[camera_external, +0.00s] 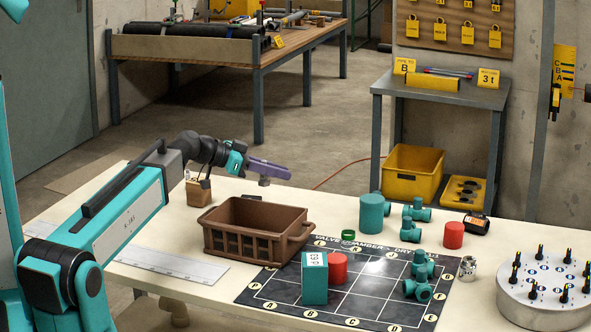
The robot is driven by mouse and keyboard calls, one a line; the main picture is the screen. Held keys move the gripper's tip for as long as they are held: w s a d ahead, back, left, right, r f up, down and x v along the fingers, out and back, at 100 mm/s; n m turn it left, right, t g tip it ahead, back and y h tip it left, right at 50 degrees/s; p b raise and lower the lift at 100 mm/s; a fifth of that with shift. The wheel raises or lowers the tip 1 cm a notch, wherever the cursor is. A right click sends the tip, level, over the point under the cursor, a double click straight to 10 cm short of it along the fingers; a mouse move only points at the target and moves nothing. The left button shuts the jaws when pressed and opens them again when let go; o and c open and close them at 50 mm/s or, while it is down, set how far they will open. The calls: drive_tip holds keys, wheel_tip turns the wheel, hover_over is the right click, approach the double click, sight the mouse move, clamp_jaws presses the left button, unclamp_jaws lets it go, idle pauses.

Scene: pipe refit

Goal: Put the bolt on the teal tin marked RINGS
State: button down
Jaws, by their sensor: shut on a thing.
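My gripper (270,168), with purple fingers, is raised above the back of the table, behind the brown crate. It is shut on a small dark grey piece, probably the bolt (264,181), whose lower end shows below the fingers. A plain-looking teal cylinder (370,213) stands upright on the table to the right of the gripper. A teal box (314,280) with a white label stands on the black mat. I cannot read RINGS on either, so I cannot tell which is the tin.
The brown crate (255,243) stands left of the black mat (380,265). Red cylinders (338,269), teal pipe fittings (422,289) and a green ring (348,235) stand around the mat. A grey round holder (541,295) with several bolts is at right.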

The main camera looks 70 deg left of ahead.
drive_tip(key=w+d+r+m+h, duration=0.1)
drive_tip(key=w+d, duration=0.4)
drive_tip(key=d, duration=0.3)
drive_tip(key=w+d+m+h+b, duration=0.1)
drive_tip(key=w+d+m+h, duration=0.1)
drive_tip(key=w+d, duration=0.3)
drive_tip(key=d, duration=0.4)
drive_tip(key=shift+d+r+g+h, duration=0.15)
drive_tip(key=shift+r+g+h, duration=0.15)
drive_tip(key=shift+r, duration=0.05)
drive_tip(key=p, duration=0.3)
hover_over(371, 209)
drive_tip(key=w+a, duration=0.2)
drive_tip(key=w, duration=0.3)
drive_tip(key=f, duration=0.1)
drive_tip(key=shift+d+f, duration=0.25)
drive_tip(key=shift+f+p, duration=0.7)
drive_tip(key=shift+f, duration=1.05)
drive_tip(key=shift+f, duration=0.15)
